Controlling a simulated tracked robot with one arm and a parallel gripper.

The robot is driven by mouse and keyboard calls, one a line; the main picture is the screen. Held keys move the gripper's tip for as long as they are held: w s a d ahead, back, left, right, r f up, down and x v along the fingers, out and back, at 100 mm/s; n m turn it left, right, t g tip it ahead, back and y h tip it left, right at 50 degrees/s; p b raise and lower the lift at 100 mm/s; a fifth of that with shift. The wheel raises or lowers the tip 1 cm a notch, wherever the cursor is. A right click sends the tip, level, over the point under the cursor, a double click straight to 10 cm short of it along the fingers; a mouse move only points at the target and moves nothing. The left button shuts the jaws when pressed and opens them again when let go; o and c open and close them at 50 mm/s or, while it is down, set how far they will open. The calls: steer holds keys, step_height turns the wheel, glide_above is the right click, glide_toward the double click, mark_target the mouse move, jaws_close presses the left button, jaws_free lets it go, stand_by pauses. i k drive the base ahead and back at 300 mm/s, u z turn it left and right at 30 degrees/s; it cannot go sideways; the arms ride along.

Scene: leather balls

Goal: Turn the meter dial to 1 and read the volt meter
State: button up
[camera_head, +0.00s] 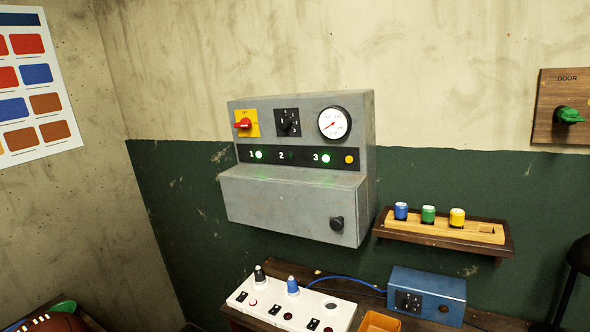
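A grey metal control box (300,195) hangs on the wall in the middle of the view. The meter dial (287,122) is a small black rotary knob on a black square plate with small white marks; I cannot tell which mark it points to. The volt meter (334,123) is a round white gauge with a black rim, right of the dial. Its red needle points to the lower left; its scale figures are too small to read. A red switch (243,123) on a yellow plate sits left of the dial. My gripper is not in view.
Lamps 1 (259,155) and 3 (326,158) glow green; 2 is dark. Below stand a white socket panel (340,314), a blue box (440,288) and an orange container (379,322). A shelf (383,230) holds coloured plugs. A green door handle (568,115) is at right.

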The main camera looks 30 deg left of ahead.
mark_target(285, 123)
steer(key=k, duration=0.5)
steer(key=z, duration=0.3)
steer(key=i, duration=1.6)
steer(key=u, duration=0.45)
